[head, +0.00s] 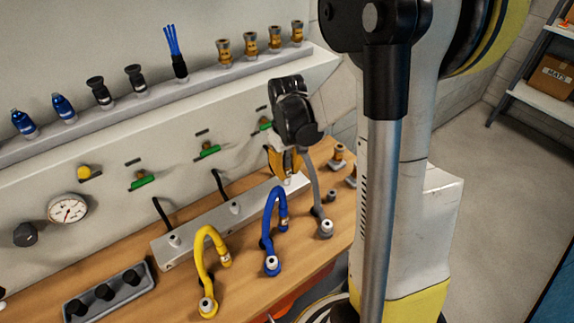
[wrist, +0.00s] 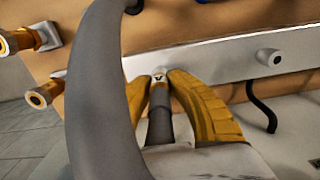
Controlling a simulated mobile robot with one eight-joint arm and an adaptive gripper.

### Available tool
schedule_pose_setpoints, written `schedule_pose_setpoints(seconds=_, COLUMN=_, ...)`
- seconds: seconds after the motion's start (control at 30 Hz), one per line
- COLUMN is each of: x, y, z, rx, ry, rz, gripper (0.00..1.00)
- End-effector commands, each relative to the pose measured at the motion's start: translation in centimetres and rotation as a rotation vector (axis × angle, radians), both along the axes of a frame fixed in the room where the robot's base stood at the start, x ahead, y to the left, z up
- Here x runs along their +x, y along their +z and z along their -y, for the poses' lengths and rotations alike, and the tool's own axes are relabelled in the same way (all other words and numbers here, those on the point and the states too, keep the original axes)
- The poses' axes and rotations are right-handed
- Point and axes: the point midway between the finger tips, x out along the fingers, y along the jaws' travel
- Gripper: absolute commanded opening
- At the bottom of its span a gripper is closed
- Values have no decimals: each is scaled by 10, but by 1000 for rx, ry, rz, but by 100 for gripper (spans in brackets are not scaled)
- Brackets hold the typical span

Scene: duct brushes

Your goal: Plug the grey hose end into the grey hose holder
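My gripper (head: 286,174) has orange fingers and is low over the right end of the metal holder rail (head: 205,222). In the wrist view its fingers (wrist: 159,84) are closed around the grey hose end (wrist: 158,112). The end's light tip points at the rail (wrist: 215,68); I cannot tell whether it touches. The grey hose (head: 313,190) arches down to its base on the bench, and it fills the left of the wrist view (wrist: 100,100). The grey holder's port is hidden at the fingertips. Another rail port (wrist: 270,57) shows to the right.
A yellow hose (head: 199,262) and a blue hose (head: 268,215) stand in front of the rail. Brass fittings (head: 338,156) stand on the bench (head: 325,255) at right. A shelf of brushes and fittings (head: 150,105) runs above.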

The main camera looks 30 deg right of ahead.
Motion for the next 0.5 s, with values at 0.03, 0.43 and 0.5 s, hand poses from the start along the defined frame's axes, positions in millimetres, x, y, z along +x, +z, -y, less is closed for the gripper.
schedule_pose_setpoints(seconds=0.03, x=0, y=0, z=0, rx=0, ry=0, rz=0, gripper=0)
schedule_pose_setpoints(seconds=0.43, x=0, y=6, z=0, rx=0, ry=0, rz=0, gripper=0)
schedule_pose_setpoints(seconds=0.5, x=0, y=9, z=0, rx=0, ry=0, rz=0, gripper=0)
